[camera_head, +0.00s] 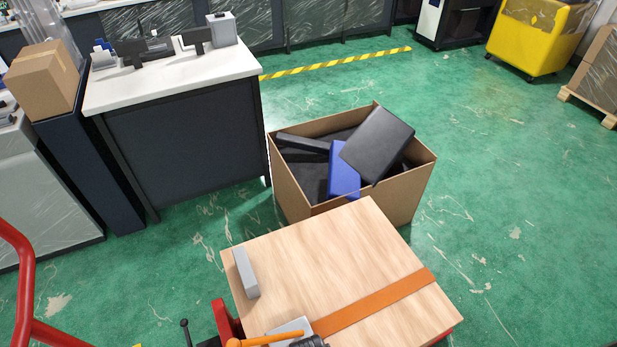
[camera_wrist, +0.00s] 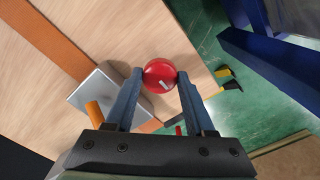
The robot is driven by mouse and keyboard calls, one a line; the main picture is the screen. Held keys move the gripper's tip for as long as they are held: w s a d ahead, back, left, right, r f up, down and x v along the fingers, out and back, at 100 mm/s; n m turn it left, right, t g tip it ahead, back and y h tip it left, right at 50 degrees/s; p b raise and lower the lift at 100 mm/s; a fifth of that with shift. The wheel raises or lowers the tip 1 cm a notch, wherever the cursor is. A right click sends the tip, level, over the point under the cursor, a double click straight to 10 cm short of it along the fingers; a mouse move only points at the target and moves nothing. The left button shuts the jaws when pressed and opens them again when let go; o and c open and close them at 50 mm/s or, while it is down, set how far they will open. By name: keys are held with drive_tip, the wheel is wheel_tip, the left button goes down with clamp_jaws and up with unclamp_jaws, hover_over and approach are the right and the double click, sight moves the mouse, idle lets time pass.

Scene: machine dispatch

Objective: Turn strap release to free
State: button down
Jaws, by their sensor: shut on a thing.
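In the wrist view, my gripper (camera_wrist: 159,76) has its two blue fingers on either side of a red round knob (camera_wrist: 159,72) with a small white mark, and is shut on it. The knob is at the edge of the wooden board (camera_wrist: 130,30). A grey block (camera_wrist: 88,88) with an orange bar (camera_wrist: 95,113) is to the left of the fingers. An orange strap (camera_head: 375,301) crosses the board in the head view and also shows in the wrist view (camera_wrist: 52,40). The knob's base is hidden.
A cardboard box (camera_head: 421,188) holding black and blue items stands just behind the board. A grey bar (camera_head: 245,272) lies on the board's left side. A white-topped workbench (camera_head: 180,85) is at the back left. Green floor (camera_head: 500,190) is open on the right.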

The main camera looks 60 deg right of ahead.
drive_tip(key=shift+c, duration=1.3)
unclamp_jaws()
wheel_tip(320, 180, up, 13)
drive_tip(key=p, duration=0.2)
